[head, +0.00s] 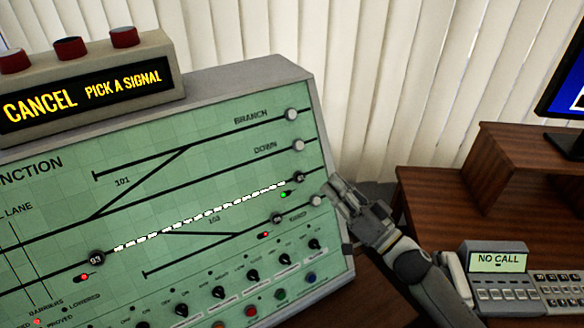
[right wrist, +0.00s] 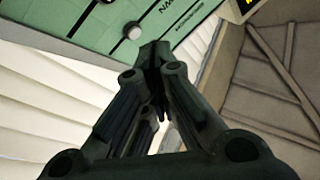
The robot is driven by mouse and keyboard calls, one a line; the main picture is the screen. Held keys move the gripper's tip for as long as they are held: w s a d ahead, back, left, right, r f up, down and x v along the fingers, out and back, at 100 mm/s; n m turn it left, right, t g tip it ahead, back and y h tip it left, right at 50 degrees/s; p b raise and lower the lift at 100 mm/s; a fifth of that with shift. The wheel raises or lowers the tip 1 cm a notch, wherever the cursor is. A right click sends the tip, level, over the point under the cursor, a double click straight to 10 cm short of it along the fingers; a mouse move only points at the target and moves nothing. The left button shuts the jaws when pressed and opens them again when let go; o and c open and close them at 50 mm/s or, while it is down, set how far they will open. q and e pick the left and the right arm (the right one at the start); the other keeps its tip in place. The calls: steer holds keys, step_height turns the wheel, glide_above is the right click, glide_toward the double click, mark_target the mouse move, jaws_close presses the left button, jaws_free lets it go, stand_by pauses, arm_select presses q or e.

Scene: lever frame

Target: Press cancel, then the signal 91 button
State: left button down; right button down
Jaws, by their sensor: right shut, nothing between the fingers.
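A green panel (head: 60,215) carries a track diagram with round buttons. A dark button (head: 97,258) at the left bears a number that looks like 93. Other dark buttons (head: 299,176) (head: 277,218) sit at the right; their numbers are too small to read, so I cannot tell which is 91. A display (head: 88,95) reads "CANCEL PICK A SIGNAL". A red button (head: 251,311) is low on the panel; its label is unreadable. My right gripper (head: 328,188) is shut and empty near the panel's right edge; its shut tips (right wrist: 155,52) show in the right wrist view. My left gripper is out of view.
Three red knobs (head: 69,48) top the display box. A white dashed line (head: 200,217) is lit, with a green lamp (head: 285,194) near its right end. Right stand a wooden desk (head: 430,195), a phone unit (head: 500,285) reading "NO CALL" and a monitor (head: 572,85).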

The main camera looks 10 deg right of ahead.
mark_target(300, 178)
steer(key=shift+s+a+r+y, duration=0.2)
steer(key=shift+r+y, duration=0.2)
steer(key=shift+r, duration=0.15)
steer(key=shift+w, duration=0.1)
steer(key=w+a+f+b, duration=0.2)
steer(key=w+f+b, duration=0.2)
steer(key=w, duration=0.3)
steer(key=shift+w+a+b, duration=0.15)
steer(key=shift+a+b, duration=0.15)
steer(key=shift+b, duration=0.3)
steer(key=shift+f, duration=0.1)
stand_by(0.8)
steer(key=shift+w+a+f, duration=0.1)
steer(key=shift+w+f, duration=0.1)
steer(key=shift+w, duration=0.15)
